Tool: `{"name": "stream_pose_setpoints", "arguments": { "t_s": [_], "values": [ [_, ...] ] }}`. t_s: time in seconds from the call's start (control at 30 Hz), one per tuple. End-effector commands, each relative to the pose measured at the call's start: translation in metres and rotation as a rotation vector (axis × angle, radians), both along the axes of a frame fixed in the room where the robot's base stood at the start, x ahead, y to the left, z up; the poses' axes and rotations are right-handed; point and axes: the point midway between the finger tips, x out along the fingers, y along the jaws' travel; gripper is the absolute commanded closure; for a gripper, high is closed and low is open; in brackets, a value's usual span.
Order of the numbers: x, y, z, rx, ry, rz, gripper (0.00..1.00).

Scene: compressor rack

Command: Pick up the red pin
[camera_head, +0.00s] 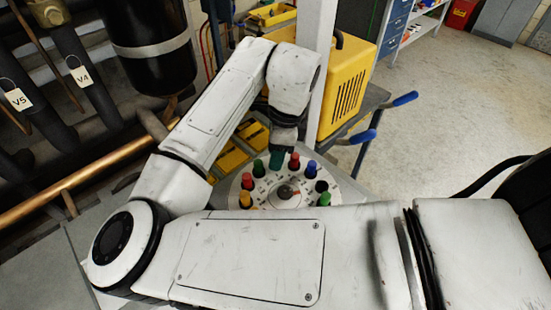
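A round pale pin holder (262,188) stands beyond my forearm, with several coloured pins upright around its rim. One red pin (294,161) is at its far side, just right of and below my gripper. Another red pin (247,181) is at its left side. My gripper (279,154) points down at the far edge of the holder, left of the far red pin. A dark teal shape shows at its tip; I cannot tell whether it is a finger or a pin. The fingertips are too small and partly hidden. My arm covers the near edge of the holder.
A green pin (258,167), a blue pin (311,168), another green pin (325,198) and a yellow pin (245,199) stand around the rim. A yellow machine (343,88) and a white post (317,60) are close behind. Copper pipes (85,187) run at left. Open floor is at right.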

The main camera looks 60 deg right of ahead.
Motion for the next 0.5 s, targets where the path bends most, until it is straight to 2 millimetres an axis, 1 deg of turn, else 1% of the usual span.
{"name": "stream_pose_setpoints", "arguments": {
  "t_s": [0.03,0.07,0.33,0.37,0.5],
  "values": [
    [0.0,0.0,0.0001,0.0,0.0,0.0,0.7],
    [0.0,0.0,0.0002,0.0,0.0,0.0,0.73],
    [0.0,0.0,0.0003,0.0,0.0,0.0,0.98],
    [0.0,0.0,0.0003,0.0,0.0,0.0,1.0],
    [0.0,0.0,0.0003,0.0,0.0,0.0,1.0]
  ]
}}
